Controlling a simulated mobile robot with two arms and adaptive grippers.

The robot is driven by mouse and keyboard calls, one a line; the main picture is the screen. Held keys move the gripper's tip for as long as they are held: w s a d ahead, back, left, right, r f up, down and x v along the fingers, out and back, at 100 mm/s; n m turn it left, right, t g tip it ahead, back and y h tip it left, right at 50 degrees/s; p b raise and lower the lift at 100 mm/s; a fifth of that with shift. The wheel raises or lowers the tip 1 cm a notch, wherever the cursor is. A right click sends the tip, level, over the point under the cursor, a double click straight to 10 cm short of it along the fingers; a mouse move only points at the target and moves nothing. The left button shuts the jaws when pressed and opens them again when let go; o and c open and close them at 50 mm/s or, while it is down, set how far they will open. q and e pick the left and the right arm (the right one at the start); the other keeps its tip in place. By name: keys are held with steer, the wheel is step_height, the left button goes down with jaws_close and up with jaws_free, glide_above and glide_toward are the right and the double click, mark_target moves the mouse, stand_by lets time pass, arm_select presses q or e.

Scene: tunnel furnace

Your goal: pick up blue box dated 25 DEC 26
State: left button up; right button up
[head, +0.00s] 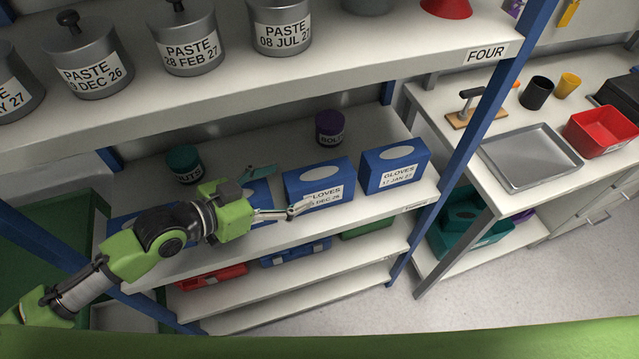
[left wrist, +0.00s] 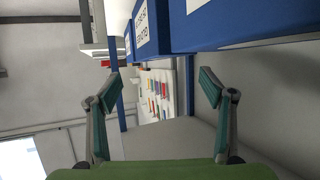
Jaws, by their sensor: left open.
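A blue glove box (head: 290,185) stands on the middle shelf, its label ending in DEC 26; the first part of the date is partly covered by a finger. To its right is a blue glove box (head: 367,178) labelled 17 JAN 27. Another blue box (head: 262,190) is mostly hidden behind my left gripper, and one more (head: 122,229) is partly behind my arm. My left gripper (head: 280,190) is open and empty, fingers pointing right, in front of the hidden box and reaching the DEC 26 box's left side. In the left wrist view, blue boxes (left wrist: 235,22) lie above the open fingers (left wrist: 160,88).
A teal jar (head: 184,163) and a purple jar (head: 330,128) stand behind the boxes. The upper shelf (head: 390,52) with paste pots overhangs them. A blue post (head: 470,135) rises at the shelf's right end. Lower shelves hold red, blue and green items.

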mark_target(315, 175)
arm_select(q)
steer(key=shift+w+d+f, duration=0.2)
steer(key=shift+w+d, duration=0.25)
steer(key=shift+d, duration=0.1)
steer(key=shift+w+d+f, duration=0.2)
steer(key=shift+w+d, duration=0.05)
steer(key=shift+w+d+f, duration=0.1)
steer(key=shift+w+d, duration=0.1)
steer(key=shift+d, duration=0.05)
steer(key=shift+w+d+p, duration=0.2)
steer(key=shift+w+p, duration=0.05)
steer(key=shift+p, duration=0.2)
steer(key=p+x, duration=0.1)
steer(key=x, duration=0.2)
steer(key=shift+w+d+f, duration=0.1)
steer(key=shift+w+f, duration=0.05)
steer(key=shift+w+d+f, duration=0.25)
steer(key=shift+d+f, duration=0.05)
steer(key=c, duration=1.7)
steer(key=shift+s, duration=0.1)
jaws_close()
arm_select(e)
steer(key=shift+w+d+r, duration=0.25)
steer(key=shift+w+r, duration=0.05)
steer(key=shift+r, duration=0.3)
steer(key=shift+w+d+r, duration=0.25)
steer(key=shift+w+r, duration=0.05)
steer(key=shift+r, duration=0.25)
